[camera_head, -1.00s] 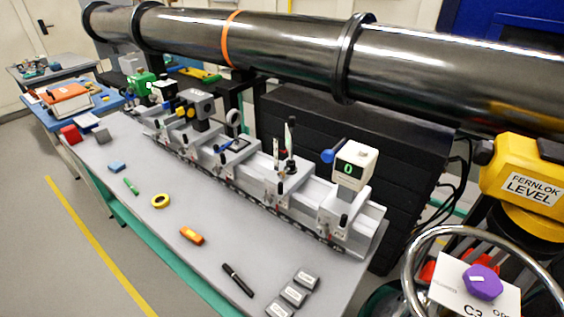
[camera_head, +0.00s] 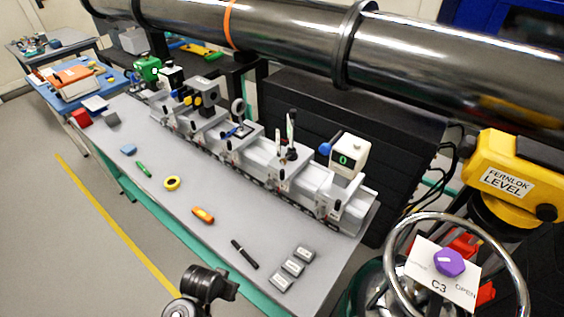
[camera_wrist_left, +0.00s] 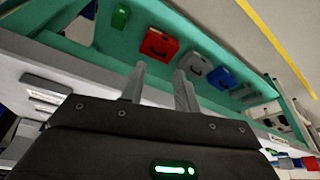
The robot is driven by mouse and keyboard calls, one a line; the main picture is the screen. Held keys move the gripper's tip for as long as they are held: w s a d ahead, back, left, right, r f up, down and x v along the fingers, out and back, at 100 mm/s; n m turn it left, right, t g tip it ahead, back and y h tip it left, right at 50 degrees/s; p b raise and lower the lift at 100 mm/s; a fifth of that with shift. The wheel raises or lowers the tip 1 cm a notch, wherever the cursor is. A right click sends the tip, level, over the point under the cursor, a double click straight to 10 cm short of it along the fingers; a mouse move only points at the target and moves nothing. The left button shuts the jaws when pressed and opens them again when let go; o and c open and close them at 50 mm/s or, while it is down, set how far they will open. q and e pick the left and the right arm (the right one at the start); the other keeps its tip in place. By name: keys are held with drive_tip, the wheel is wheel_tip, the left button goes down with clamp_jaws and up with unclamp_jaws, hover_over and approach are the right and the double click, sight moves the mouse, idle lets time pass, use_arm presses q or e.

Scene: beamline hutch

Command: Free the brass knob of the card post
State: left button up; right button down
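The bench rail carries several mounts. An upright post with a dark stem and a pale stem (camera_head: 290,132) stands near the middle right of the rail in the head view. I cannot tell whether it is the card post, and no brass knob can be made out at this size. My left gripper (camera_wrist_left: 160,70) is open and empty in the left wrist view, its two fingers apart and clear of the rail. A dark arm part of mine shows at the bottom of the head view, in front of the bench. My right gripper is not in view.
A white box reading 0 (camera_head: 348,154) sits right on the rail. A large dark pipe (camera_head: 290,45) runs behind. A handwheel (camera_head: 392,262) stands at right.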

use_arm(q)
drive_tip(key=shift+m, duration=0.5)
drive_tip(key=w+d+r, duration=0.1)
drive_tip(key=w, duration=0.1)
drive_tip(key=w+d+r, duration=0.1)
drive_tip(key=w+r, duration=0.1)
drive_tip(key=w, duration=0.1)
drive_tip(key=w+d+r, duration=0.2)
drive_tip(key=shift+w, duration=0.4)
drive_tip(key=w+d+r+m, duration=0.1)
drive_tip(key=w+d+r, duration=0.4)
drive_tip(key=w, duration=0.4)
drive_tip(key=m+t+y+p, duration=0.1)
drive_tip(key=m+t, duration=0.1)
drive_tip(key=m, duration=0.1)
approach(283, 161)
drive_tip(key=shift+n, duration=0.3)
drive_tip(key=p+x, duration=0.3)
drive_tip(key=x, duration=0.4)
drive_tip(key=shift+w+a+f, duration=0.1)
drive_tip(key=shift+f, duration=0.15)
drive_tip(key=shift+w+f, duration=0.3)
drive_tip(key=shift+f, duration=0.35)
clamp_jaws()
